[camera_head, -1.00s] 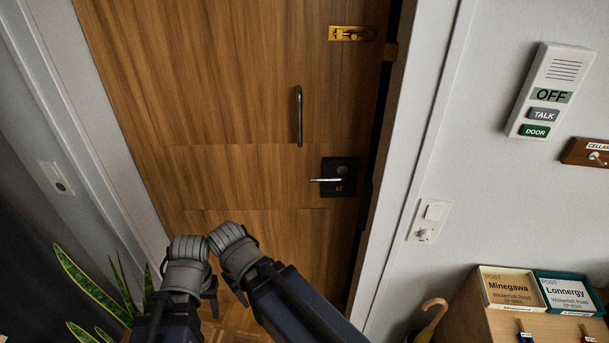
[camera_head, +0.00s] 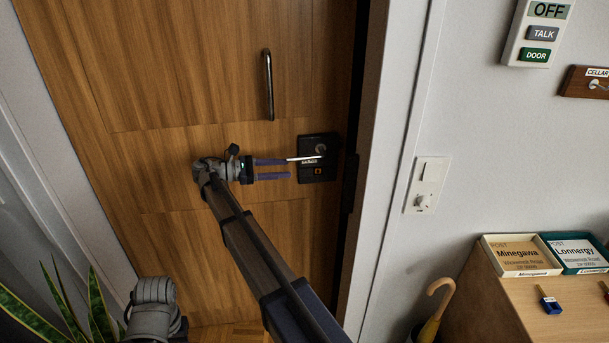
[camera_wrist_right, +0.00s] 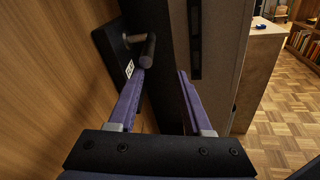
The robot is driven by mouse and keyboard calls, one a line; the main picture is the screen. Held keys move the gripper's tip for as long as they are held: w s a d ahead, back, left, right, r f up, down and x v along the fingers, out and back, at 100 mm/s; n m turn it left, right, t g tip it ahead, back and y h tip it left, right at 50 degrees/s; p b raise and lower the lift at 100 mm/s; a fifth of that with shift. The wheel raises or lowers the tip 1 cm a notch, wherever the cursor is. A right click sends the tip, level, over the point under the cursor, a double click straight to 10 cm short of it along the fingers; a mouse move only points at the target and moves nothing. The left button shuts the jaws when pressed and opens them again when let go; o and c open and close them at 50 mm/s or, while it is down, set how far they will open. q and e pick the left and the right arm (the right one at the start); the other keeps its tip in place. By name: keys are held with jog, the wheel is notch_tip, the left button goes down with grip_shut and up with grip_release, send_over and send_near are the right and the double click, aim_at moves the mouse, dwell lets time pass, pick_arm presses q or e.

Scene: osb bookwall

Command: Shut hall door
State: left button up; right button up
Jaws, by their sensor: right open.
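The wooden hall door (camera_head: 170,90) fills the head view's left and middle, with a dark gap (camera_head: 350,175) along its right edge; it looks slightly ajar. A silver lever (camera_head: 302,158) sticks out leftward from a black lock plate (camera_head: 319,172). My right gripper (camera_head: 289,168) is open and empty, fingers pointing right at the lever. In the right wrist view, the lever (camera_wrist_right: 149,50) is just beyond the tip of the left finger of the gripper (camera_wrist_right: 162,72); I cannot tell whether they touch. My left arm shows at the bottom left, its fingers out of view.
A vertical pull bar (camera_head: 268,85) is on the door above the lever. The door frame (camera_head: 365,170) and a wall switch (camera_head: 427,184) are to the right. A cabinet (camera_head: 480,310) with post trays and an umbrella (camera_head: 432,315) stand lower right. A plant (camera_head: 70,310) is lower left.

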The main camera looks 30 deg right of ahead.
aim_at(318, 157)
jog(key=shift+g+h, duration=0.3)
jog(key=shift+h, duration=0.2)
jog(key=shift+s+d+r, duration=0.2)
jog(key=shift+d+r, duration=0.1)
jog(key=shift+d, duration=1)
jog(key=shift+s+d+r, duration=0.25)
jog(key=shift+d+r, duration=0.05)
jog(key=shift+d, duration=1)
jog(key=shift+s+d+r, duration=0.2)
jog(key=shift+d+r, duration=0.1)
jog(key=shift+d, duration=1)
grip_shut()
